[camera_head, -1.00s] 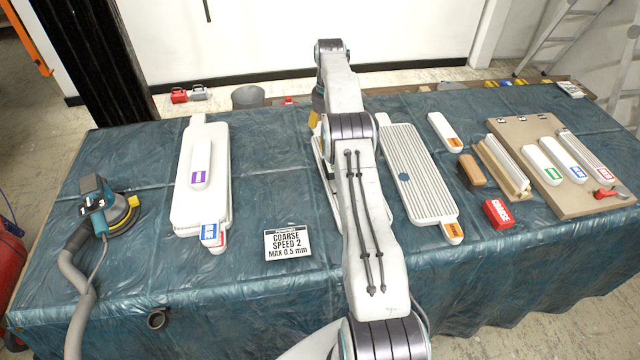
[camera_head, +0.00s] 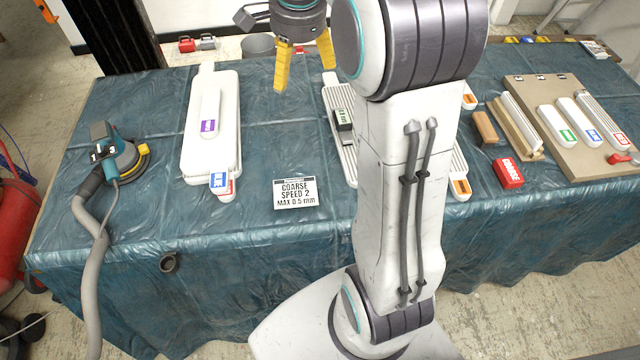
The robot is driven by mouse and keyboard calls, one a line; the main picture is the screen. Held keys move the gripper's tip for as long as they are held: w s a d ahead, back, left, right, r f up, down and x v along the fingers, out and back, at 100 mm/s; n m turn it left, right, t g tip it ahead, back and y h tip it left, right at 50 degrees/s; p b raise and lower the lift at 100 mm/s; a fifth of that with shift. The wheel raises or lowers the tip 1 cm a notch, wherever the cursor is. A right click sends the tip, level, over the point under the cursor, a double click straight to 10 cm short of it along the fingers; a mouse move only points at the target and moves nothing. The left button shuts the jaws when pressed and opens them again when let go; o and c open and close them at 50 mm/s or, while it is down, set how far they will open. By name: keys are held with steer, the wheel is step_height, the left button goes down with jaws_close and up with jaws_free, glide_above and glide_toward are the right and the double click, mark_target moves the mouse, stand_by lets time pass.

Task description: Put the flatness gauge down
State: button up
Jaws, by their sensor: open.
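My gripper (camera_head: 304,78) has yellow fingers spread apart, with nothing between them. It hangs in the air above the back middle of the table. A small dark block with a green face (camera_head: 343,119), which looks like the flatness gauge, rests on a white ridged panel (camera_head: 329,92) right of and below the gripper in the picture. The gripper is apart from it. My arm hides much of the ridged panels and may hide part of the block's surroundings.
A white panel (camera_head: 228,140) bears a purple-labelled bar at left. A sander (camera_head: 118,160) with a hose lies further left. A sign (camera_head: 295,193) stands in front. A red block (camera_head: 508,173) and a brown board (camera_head: 590,185) with several bars are at right. The cloth between sander and panel is clear.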

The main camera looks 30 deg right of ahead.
steer(key=s+a+f+n, duration=0.1)
steer(key=s+a+n, duration=0.2)
steer(key=s+n, duration=0.2)
steer(key=s+a+f+n+t, duration=0.1)
steer(key=s+a+f+n, duration=0.1)
steer(key=s+n, duration=0.4)
steer(key=s+a+f+n+t, duration=0.1)
steer(key=s+a+f+n, duration=0.1)
steer(key=s+n, duration=0.4)
steer(key=shift+s+a+f, duration=0.2)
steer(key=shift+s+a, duration=0.6)
steer(key=shift+s, duration=2.05)
steer(key=shift+d, duration=0.2)
